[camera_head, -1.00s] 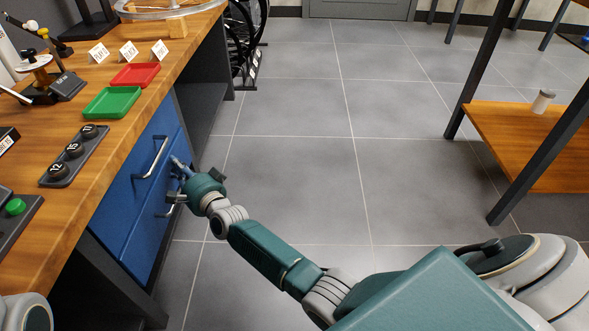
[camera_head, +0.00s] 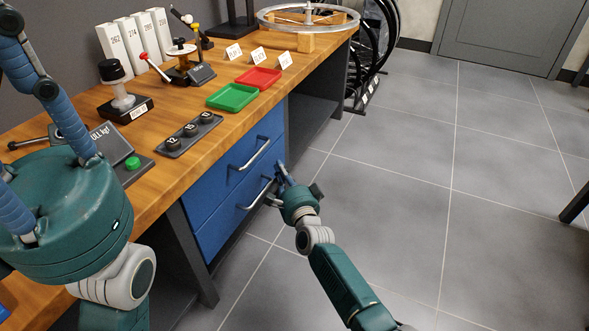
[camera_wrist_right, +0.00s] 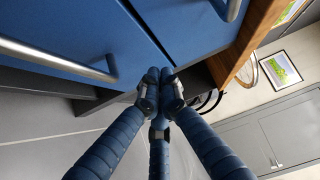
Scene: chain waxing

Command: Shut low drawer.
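The low drawer (camera_head: 226,219) is the lower of two blue drawer fronts under the wooden workbench. Its front looks about flush with the upper drawer (camera_head: 228,174). The low drawer's metal handle (camera_head: 257,195) also shows in the right wrist view (camera_wrist_right: 50,57). My right gripper (camera_head: 281,171) is at the right end of the drawer fronts. In the right wrist view its blue fingers (camera_wrist_right: 160,80) meet at the tips, near the seam between the fronts; contact is unclear. It holds nothing visible. My left gripper (camera_head: 45,100) is above the bench at left, its fingertips cut off by the frame.
The wooden bench (camera_head: 170,180) holds a green tray (camera_head: 232,97), a red tray (camera_head: 258,78), a black knob strip (camera_head: 188,135) and several white boxes. A wheel (camera_head: 308,18) lies at the far end. The grey tiled floor (camera_head: 400,170) right of the drawers is clear.

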